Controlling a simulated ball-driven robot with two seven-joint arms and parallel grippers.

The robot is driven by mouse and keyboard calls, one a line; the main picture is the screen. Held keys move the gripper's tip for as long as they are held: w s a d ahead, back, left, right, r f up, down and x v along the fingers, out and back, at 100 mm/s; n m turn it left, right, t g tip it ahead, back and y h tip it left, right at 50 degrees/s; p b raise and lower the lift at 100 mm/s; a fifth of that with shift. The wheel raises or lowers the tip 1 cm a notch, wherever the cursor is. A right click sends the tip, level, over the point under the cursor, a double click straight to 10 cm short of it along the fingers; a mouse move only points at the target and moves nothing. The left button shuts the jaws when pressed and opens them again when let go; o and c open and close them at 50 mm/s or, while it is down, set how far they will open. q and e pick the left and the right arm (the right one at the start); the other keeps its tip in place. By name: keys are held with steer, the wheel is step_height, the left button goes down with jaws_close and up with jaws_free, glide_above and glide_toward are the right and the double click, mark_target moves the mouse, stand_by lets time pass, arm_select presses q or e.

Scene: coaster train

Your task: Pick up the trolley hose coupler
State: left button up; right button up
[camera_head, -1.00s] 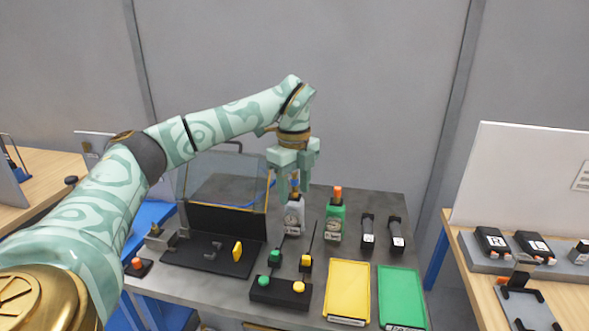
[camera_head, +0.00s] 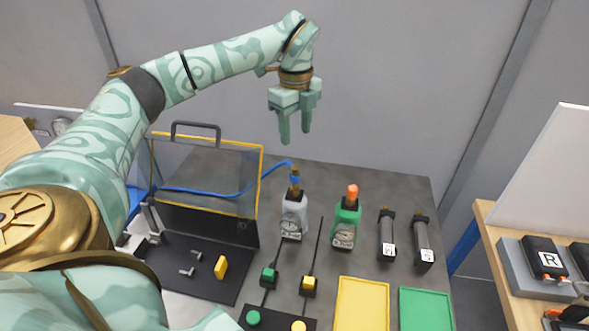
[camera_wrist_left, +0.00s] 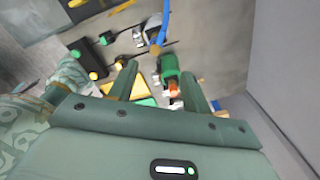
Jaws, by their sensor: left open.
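The trolley hose coupler (camera_head: 295,179), with brass and blue parts, stands upright on top of a grey gauge unit (camera_head: 294,216). A blue hose (camera_head: 225,191) runs from it to the left. My left gripper (camera_head: 295,138) hangs above the coupler, fingers down, open and empty, with a clear gap in the head view. In the left wrist view the blue hose (camera_wrist_left: 164,24) and the coupler (camera_wrist_left: 156,47) show beyond the open fingers of my left gripper (camera_wrist_left: 158,72). My right gripper is not in view.
A green gauge unit with an orange top (camera_head: 345,222) stands to the right, then two black cylinders (camera_head: 387,236). A clear-sided case (camera_head: 205,175) with a handle stands to the left. Yellow (camera_head: 361,303) and green (camera_head: 425,309) trays lie in front.

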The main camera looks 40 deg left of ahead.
mark_target(294, 167)
arm_select(q)
step_height(294, 167, down, 8)
steer(key=shift+f+b, duration=0.15)
steer(key=shift+b, duration=0.3)
steer(key=f, duration=0.2)
steer(key=s+f, duration=0.1)
steer(key=f, duration=0.1)
steer(key=shift+d+f, duration=0.15)
steer(key=shift+f, duration=0.1)
steer(key=shift+w+f, duration=0.15)
steer(key=shift+f, duration=0.3)
steer(key=shift+c, duration=0.3)
steer(key=shift+r, duration=0.1)
jaws_close()
